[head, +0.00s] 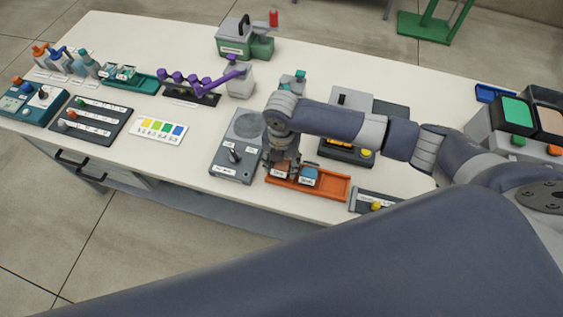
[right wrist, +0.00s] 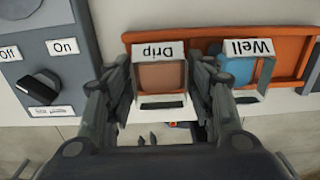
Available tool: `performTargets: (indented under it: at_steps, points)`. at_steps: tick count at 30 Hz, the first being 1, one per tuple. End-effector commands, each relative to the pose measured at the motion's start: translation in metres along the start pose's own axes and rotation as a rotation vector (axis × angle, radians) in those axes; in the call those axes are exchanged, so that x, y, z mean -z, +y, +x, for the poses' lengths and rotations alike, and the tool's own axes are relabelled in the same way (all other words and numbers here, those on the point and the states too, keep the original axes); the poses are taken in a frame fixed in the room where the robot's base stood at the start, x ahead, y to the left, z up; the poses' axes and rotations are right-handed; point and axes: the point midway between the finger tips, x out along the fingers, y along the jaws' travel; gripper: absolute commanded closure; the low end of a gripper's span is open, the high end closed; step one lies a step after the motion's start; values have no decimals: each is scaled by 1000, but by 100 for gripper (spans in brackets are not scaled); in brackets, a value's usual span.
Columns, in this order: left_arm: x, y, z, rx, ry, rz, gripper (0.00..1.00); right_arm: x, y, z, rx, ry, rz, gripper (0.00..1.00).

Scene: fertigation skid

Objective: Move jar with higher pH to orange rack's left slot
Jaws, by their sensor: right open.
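The orange rack (head: 336,188) lies near the table's front edge and also shows in the right wrist view (right wrist: 292,30). The jar labelled Drip (right wrist: 160,76), with a brownish top, is at its left end. The jar labelled Well (head: 309,177), with a blue top, is just right of it and also shows in the right wrist view (right wrist: 240,68). The rack's right part is bare. My right gripper (head: 281,158) is open over the Drip jar, one finger on each side; contact cannot be told. No pH values are readable. My left gripper is out of view.
A grey stirrer-like device (head: 231,168) with a knob stands close left of the rack. A small grey panel (head: 374,201) is close on its right. A device with yellow buttons (head: 345,153) stands behind. A colour chart (head: 158,129) lies further left.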

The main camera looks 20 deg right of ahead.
Motion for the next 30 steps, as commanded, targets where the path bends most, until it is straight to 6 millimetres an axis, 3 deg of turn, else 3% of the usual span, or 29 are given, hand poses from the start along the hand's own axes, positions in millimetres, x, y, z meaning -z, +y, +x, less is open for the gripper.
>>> performTargets:
  at_steps: [5, 19, 24, 30]
  points:
    - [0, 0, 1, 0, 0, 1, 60, -1, 1, -14, -4, -2, -1, 50]
    - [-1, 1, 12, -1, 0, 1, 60, -1, 1, -106, -3, -2, 0, 50]
    - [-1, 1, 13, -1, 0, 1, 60, 0, 0, -121, -1, -1, 1, 50]
    - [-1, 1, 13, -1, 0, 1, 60, 0, 0, -123, 0, 1, 1, 50]
